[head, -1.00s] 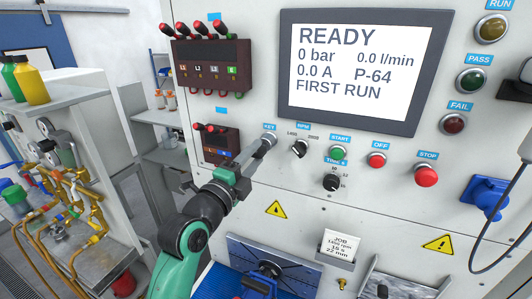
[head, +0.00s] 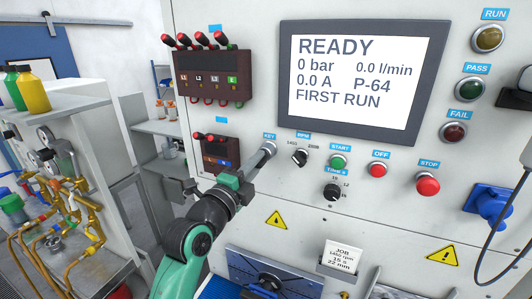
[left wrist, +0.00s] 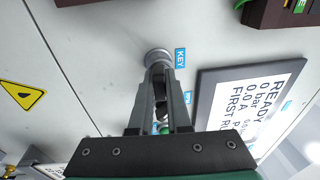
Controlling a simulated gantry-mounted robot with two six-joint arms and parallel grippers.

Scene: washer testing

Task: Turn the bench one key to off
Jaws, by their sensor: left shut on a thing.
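The bench key switch is a round metal lock (left wrist: 157,56) beside the blue KEY label (left wrist: 180,58) in the left wrist view. In the head view the KEY label (head: 270,136) shows at the left of the control row. My left gripper (head: 267,150) reaches up to the panel right below it; its fingers (left wrist: 158,75) also show in the left wrist view. They are shut on the key at the lock, and the key itself is mostly hidden between them. Its turned position cannot be told. My right gripper is not seen.
Right of the key are the RPM knob (head: 300,157), green START button (head: 338,161), timer knob (head: 332,192), red OFF button (head: 377,170) and STOP button (head: 428,184). The screen (head: 355,82) reads READY. A terminal box (head: 217,150) with red plugs is close on the left.

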